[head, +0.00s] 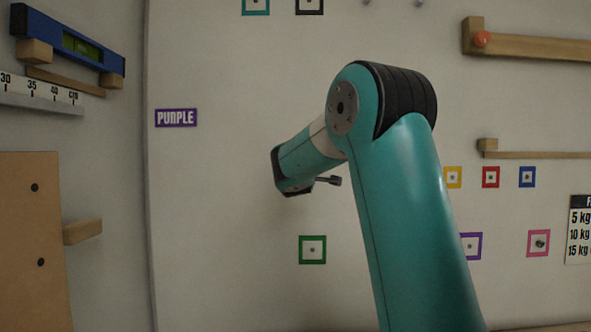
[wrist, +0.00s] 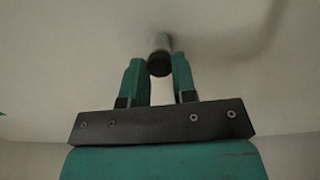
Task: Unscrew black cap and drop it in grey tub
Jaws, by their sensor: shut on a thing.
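The black cap (wrist: 159,64) shows in the wrist view between the fingertips of my gripper (wrist: 160,72). The fingers are shut on it, one on each side. A short pale grey cylinder (wrist: 160,42) stands right behind the cap, toward the pale wall. The cap and the cylinder look in line and touching; I cannot tell how far the cap is screwed on. The grey tub is in neither view.
The pale wall (head: 230,200) carries a PUNPLE sign (head: 176,118), a green square frame (head: 312,250) and several other coloured frames. Wooden ledges (head: 540,48) stick out at the right. A wooden block (head: 82,231) and a blue level (head: 68,45) are at the left.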

